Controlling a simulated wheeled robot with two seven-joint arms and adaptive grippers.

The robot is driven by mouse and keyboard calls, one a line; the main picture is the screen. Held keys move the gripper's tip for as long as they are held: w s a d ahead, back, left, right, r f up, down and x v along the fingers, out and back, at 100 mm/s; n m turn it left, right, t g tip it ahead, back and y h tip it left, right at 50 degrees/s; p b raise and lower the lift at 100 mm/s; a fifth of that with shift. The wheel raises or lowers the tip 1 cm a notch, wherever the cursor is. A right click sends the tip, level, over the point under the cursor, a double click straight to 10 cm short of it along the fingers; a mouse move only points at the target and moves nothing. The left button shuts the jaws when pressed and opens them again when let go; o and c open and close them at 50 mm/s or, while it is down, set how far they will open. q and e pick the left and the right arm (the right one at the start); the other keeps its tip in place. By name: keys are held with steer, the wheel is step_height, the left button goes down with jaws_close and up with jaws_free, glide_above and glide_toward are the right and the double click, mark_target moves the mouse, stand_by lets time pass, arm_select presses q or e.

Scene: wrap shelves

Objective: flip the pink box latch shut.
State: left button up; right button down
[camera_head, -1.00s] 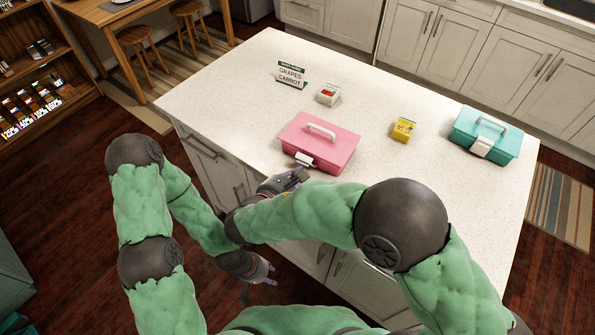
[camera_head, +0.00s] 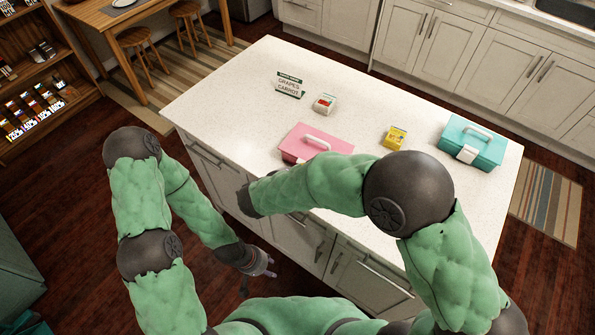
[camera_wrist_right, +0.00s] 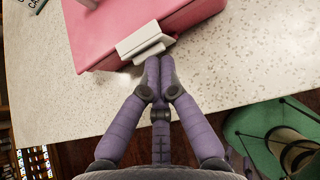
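The pink box (camera_head: 313,138) with a white handle sits on the counter, its near right part hidden behind my right arm in the head view. In the right wrist view the pink box (camera_wrist_right: 165,18) shows its white latch (camera_wrist_right: 142,38), which stands out from the front edge of the box. My right gripper (camera_wrist_right: 159,64) has its purple fingers together, with the tips at the latch's lower edge; I cannot tell whether they touch it. In the head view it is hidden by my arm. My left gripper (camera_head: 264,265) hangs low in front of the counter, away from the box; its fingers are too small to read.
The pale counter (camera_head: 225,95) also holds a teal box (camera_head: 475,142), a yellow carton (camera_head: 395,138), a small white-and-red carton (camera_head: 325,103) and a grapes-carrot sign (camera_head: 289,85). The counter's far left area is clear. Cabinet doors and handles line its front.

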steer(key=shift+w+d+r+g+p, duration=0.1)
steer(key=shift+d+r+g+p, duration=0.1)
steer(key=shift+g+p, duration=0.1)
steer(key=shift+a+f, duration=0.1)
steer(key=shift+r+p, duration=0.55)
steer(key=shift+r, duration=0.3)
